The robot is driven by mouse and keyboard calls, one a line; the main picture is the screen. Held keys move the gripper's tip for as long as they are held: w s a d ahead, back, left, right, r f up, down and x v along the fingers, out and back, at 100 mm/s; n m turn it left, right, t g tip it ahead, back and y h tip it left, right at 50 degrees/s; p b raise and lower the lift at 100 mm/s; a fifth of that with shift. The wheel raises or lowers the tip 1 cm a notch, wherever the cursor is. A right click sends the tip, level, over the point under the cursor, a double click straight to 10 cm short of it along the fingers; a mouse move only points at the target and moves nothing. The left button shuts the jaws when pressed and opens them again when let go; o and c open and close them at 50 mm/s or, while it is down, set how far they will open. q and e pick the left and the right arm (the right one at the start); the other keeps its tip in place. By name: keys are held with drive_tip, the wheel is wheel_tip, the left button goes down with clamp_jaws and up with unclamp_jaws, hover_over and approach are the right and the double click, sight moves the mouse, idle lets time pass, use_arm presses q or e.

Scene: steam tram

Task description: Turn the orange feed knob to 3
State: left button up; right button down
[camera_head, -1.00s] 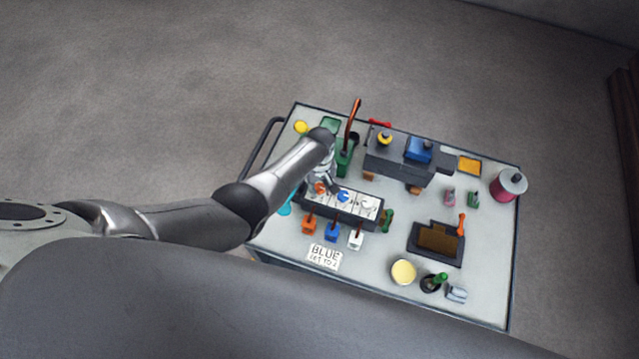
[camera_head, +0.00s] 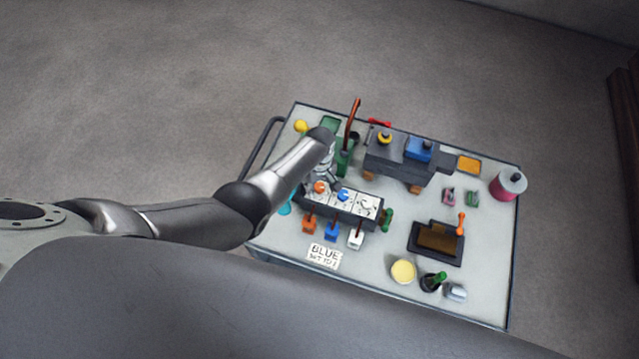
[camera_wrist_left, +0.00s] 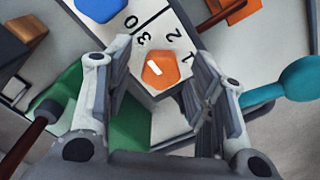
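The orange feed knob (camera_head: 321,187) sits on the white-faced dial box at the left of the cart top. In the left wrist view the hexagonal orange knob (camera_wrist_left: 170,74) has a short white mark on its left half. The digits 0, 3, 2 and 1 are printed on the panel (camera_wrist_left: 160,35) near it; the 3 lies just above the knob's upper left. My left gripper (camera_wrist_left: 158,90) is open, with one finger on each side of the knob and gaps showing between. It also shows over the box in the head view (camera_head: 322,181).
A blue knob (camera_head: 343,195) and a white knob (camera_head: 367,203) share the panel. Orange, blue and white levers (camera_head: 332,231) stand in front. A green block (camera_head: 343,160) with a tall copper-coloured handle (camera_head: 353,120) is close behind my gripper. A teal rounded part (camera_wrist_left: 298,78) is near the right finger.

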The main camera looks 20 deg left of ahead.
sight(319, 187)
idle(0.3)
use_arm(q)
drive_tip(key=shift+r, duration=0.1)
wheel_tip(319, 187, up, 12)
idle(0.7)
drive_tip(key=shift+s+f, duration=0.1)
drive_tip(key=shift+f, duration=0.1)
idle(0.3)
